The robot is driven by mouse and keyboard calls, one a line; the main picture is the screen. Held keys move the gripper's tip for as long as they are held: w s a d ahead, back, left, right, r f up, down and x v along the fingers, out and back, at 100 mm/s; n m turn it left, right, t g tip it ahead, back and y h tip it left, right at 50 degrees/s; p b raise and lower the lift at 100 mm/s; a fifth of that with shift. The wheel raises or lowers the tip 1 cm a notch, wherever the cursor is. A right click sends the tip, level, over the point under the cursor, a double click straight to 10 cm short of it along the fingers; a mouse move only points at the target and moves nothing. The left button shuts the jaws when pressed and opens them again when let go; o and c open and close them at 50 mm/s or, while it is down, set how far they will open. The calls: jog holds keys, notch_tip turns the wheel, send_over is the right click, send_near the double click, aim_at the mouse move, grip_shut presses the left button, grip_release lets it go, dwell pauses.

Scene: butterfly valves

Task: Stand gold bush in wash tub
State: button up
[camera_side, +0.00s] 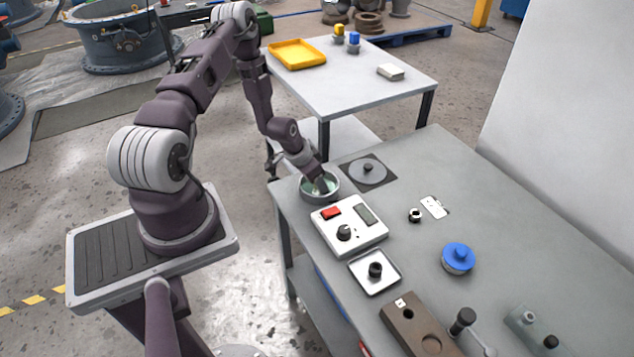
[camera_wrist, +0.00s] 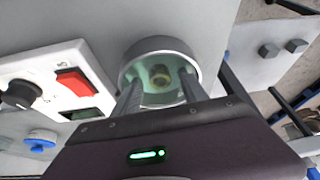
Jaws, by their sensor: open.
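The wash tub (camera_side: 308,197) is a round grey metal bowl with a pale green inside, at the left edge of the near bench. It also shows in the wrist view (camera_wrist: 128,76). The gold bush (camera_wrist: 160,79) is inside the tub in the wrist view, its round hole facing up; it looks upright on the tub floor. My gripper (camera_side: 321,186) points down into the tub. In the wrist view its two fingers (camera_wrist: 160,85) are apart, one on either side of the bush, with gaps visible. The bush is hidden in the side view.
A white control box (camera_side: 349,226) with a red switch and black dial stands close beside the tub. A grey disc with a knob (camera_side: 368,171) lies behind it. A small tray (camera_side: 375,284), blue-capped part (camera_side: 458,258) and brown block (camera_side: 402,323) sit further along.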

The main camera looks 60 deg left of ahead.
jog(key=shift+r, duration=0.15)
jog(key=v, duration=1.2)
jog(key=d+r+m+y, duration=0.1)
jog(key=d+r, duration=0.4)
jog(key=r, duration=0.4)
jog(key=d+r+y, duration=0.1)
jog(key=d+r, duration=0.3)
jog(key=r, duration=0.6)
jog(key=s+d+r+h, duration=0.1)
jog(key=s+d+r, duration=0.4)
jog(key=s+d, duration=0.2)
jog(key=s+d+r+t+h, duration=0.1)
jog(key=s+d+r, duration=0.5)
jog(key=s, duration=0.3)
jog(key=shift+s+d+r, duration=0.2)
jog(key=shift+s+d, duration=0.05)
jog(key=shift+d, duration=0.6)
